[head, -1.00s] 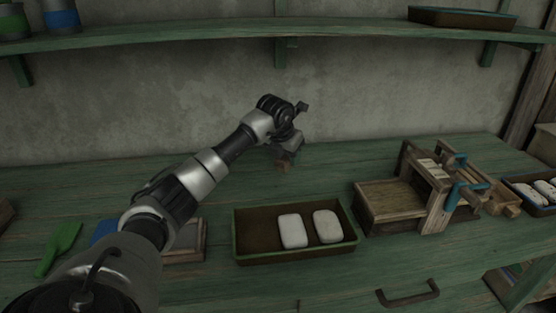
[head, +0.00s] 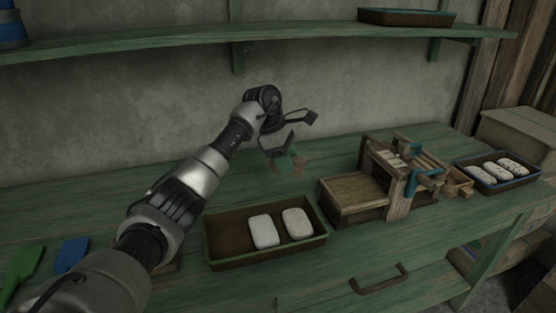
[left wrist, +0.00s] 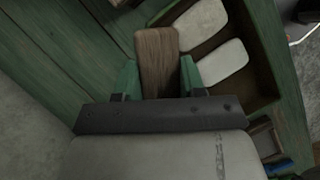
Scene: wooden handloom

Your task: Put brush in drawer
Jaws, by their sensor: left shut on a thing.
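My left gripper (head: 284,156) is over the green bench behind the soap tray, toward the wall. It is shut on a brown wooden piece, which looks like the brush (left wrist: 157,58). In the left wrist view the brush is between the two green fingers, with its flat wooden side showing. In the head view the brush is small and partly hidden by the gripper. The drawer (head: 337,291) is in the bench front, marked by a dark handle (head: 380,280). It looks closed. My right gripper is not in view.
A brown tray (head: 222,257) with two white blocks stands near the front edge. A wooden press (head: 390,182) with blue handles is to its right, then a tray (head: 512,184) of speckled blocks. A green shelf (head: 290,36) runs above the bench.

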